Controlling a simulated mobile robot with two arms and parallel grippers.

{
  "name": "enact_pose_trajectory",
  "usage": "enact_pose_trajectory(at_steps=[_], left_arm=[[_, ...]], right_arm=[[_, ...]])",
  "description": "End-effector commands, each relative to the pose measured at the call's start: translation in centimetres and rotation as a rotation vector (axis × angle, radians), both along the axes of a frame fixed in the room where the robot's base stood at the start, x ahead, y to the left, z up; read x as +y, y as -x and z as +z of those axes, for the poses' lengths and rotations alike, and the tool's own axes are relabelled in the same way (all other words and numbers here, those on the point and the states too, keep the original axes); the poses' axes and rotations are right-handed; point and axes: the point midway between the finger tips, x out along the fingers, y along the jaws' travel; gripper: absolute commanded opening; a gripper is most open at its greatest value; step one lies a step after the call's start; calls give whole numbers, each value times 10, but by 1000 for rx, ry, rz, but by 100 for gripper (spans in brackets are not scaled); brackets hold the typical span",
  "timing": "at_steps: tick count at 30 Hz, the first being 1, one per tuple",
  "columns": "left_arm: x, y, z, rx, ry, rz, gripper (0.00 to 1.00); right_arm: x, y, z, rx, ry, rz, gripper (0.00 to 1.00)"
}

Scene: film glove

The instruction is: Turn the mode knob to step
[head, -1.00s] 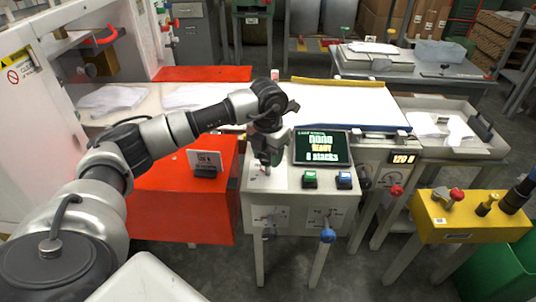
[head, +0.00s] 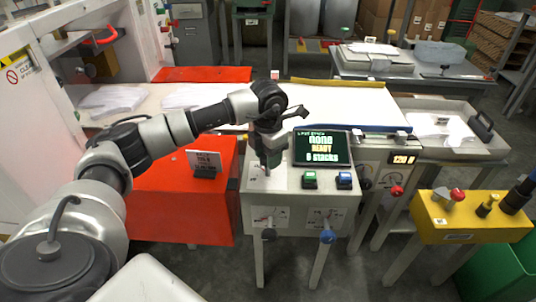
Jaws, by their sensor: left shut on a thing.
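My left gripper (head: 268,165) reaches down from above onto a white plate (head: 257,182) on the top of the grey control console (head: 285,206). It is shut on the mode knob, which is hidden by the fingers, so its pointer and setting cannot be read. A dark screen (head: 321,148) with white and yellow text, including "READY", stands just right of the gripper. My right gripper is not in view.
A green button (head: 309,179) and a blue button (head: 344,180) sit right of the gripper. A black knob (head: 268,235) and a blue knob (head: 327,237) stick out of the console front. A red cabinet (head: 180,209) stands left; a yellow box (head: 460,217) stands right.

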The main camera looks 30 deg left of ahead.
Motion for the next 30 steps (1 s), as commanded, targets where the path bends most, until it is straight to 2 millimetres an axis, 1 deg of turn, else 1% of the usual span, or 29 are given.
enact_pose_trajectory(at_steps=[2, 3, 7, 8, 15, 19, 23, 30], left_arm=[[0, 0, 1, -2, 0, 2, 20], [0, 0, 1, -2, 0, 2, 47], [0, 0, 1, -2, 0, 2, 67], [0, 0, 1, -2, 0, 2, 70], [0, 0, 1, -1, 0, 2, 70], [0, -1, 9, -2, 1, 1, 70], [0, -1, 31, -5, 0, 1, 70], [0, -1, 80, -5, 1, 2, 70]], right_arm=[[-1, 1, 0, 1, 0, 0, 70], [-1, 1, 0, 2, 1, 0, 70], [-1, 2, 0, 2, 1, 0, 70], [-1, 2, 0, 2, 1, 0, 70], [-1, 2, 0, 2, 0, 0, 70], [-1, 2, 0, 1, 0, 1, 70], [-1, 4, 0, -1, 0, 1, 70], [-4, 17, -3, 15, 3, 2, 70]])
